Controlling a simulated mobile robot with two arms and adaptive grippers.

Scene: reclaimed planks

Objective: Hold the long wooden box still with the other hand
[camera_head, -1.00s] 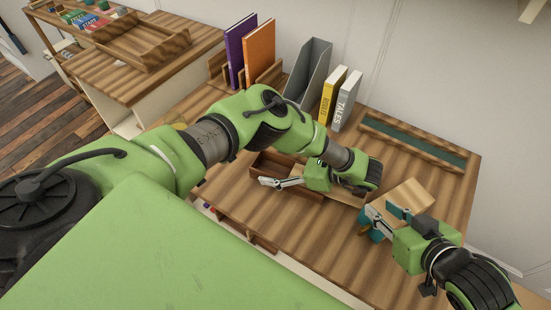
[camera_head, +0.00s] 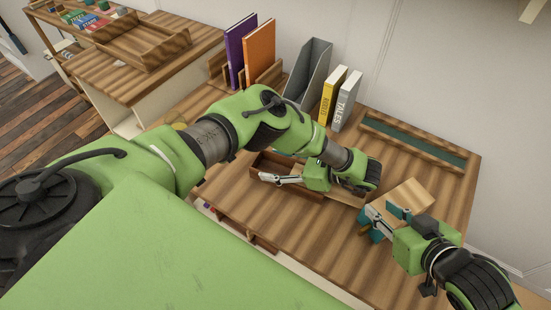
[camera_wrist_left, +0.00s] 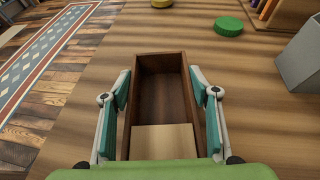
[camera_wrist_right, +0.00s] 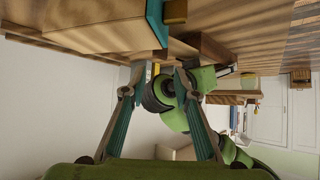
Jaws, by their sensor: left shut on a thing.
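The long wooden box (camera_wrist_left: 181,62) is dark brown and open-topped, with a pale wooden panel (camera_wrist_left: 163,142) over its near end in the left wrist view. In the head view the box (camera_head: 300,188) lies on the table, partly hidden by my left arm. My left gripper (camera_wrist_left: 160,90) has one finger along each long side and is shut on the box; it also shows in the head view (camera_head: 283,178). My right gripper (camera_head: 388,212) is open beside a pale wooden block (camera_head: 408,194) with teal parts. In the right wrist view its fingers (camera_wrist_right: 160,76) stand apart with nothing between them.
Yellow and grey books (camera_head: 338,98), a grey file holder (camera_head: 310,72) and a teal-lined tray (camera_head: 415,139) stand at the back of the table. Purple and orange books (camera_head: 250,52) are in a wooden rack. Bare tabletop lies between the box and the right gripper.

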